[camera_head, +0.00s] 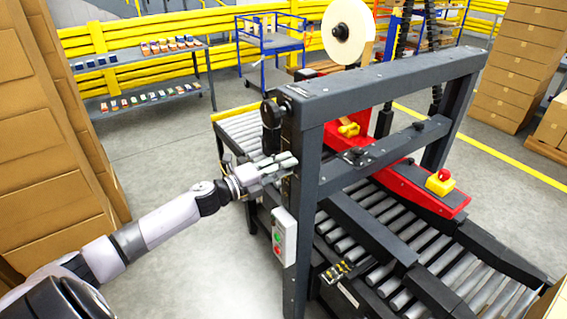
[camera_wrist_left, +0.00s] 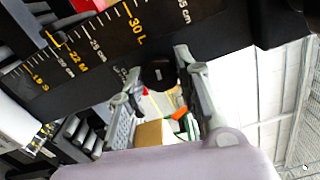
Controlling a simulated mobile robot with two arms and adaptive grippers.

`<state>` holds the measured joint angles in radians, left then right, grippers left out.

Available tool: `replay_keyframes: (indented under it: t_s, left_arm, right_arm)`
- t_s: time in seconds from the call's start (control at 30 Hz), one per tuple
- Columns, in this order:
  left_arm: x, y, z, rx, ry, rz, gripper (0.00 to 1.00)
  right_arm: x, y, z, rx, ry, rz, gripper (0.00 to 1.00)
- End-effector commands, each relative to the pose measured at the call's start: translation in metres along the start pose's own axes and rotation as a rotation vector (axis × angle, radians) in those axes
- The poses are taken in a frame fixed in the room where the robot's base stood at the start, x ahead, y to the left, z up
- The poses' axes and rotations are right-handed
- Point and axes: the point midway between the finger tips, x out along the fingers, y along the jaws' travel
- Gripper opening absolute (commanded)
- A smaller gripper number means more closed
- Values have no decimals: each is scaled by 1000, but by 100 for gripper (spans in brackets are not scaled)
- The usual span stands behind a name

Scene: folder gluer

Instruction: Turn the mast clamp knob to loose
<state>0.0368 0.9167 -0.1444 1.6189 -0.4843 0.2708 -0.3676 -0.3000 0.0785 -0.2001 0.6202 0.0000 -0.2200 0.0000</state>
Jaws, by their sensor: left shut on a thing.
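The mast clamp knob (camera_wrist_left: 158,72) is a dark round knob with a small pale mark, seen between my fingers in the left wrist view. It sits beside a black scale plate (camera_wrist_left: 95,45) with yellow and white marks such as 22 M and 30 L. My left gripper (camera_wrist_left: 157,76) has a finger on each side of the knob and is shut on it. In the head view my left gripper (camera_head: 286,164) is at the left upright (camera_head: 305,190) of the dark machine frame. The knob itself is hidden there by the fingers. My right gripper is not in view.
A grey control box (camera_head: 284,236) with green and red buttons hangs just below the gripper. A black crank-like part (camera_head: 271,113) stands above it. Roller conveyors (camera_head: 400,255) run beneath the frame. Stacked cartons (camera_head: 50,130) line the left side, with open floor between.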

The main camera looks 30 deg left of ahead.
Motion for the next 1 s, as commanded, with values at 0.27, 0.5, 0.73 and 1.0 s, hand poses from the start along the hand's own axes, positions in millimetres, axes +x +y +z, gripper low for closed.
replay_keyframes:
  t_s: [0.27,0.5,0.73,1.0]
  left_arm:
    - [0,-2,1,-143,-2,-1,3]
    - [0,-1,1,-195,-2,-1,3]
    - [0,0,1,-205,-2,-1,3]
    - [0,-1,1,-204,-2,-1,34]
  right_arm:
    - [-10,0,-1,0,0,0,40]
    - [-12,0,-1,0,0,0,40]
    - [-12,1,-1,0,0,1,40]
    - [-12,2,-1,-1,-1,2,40]
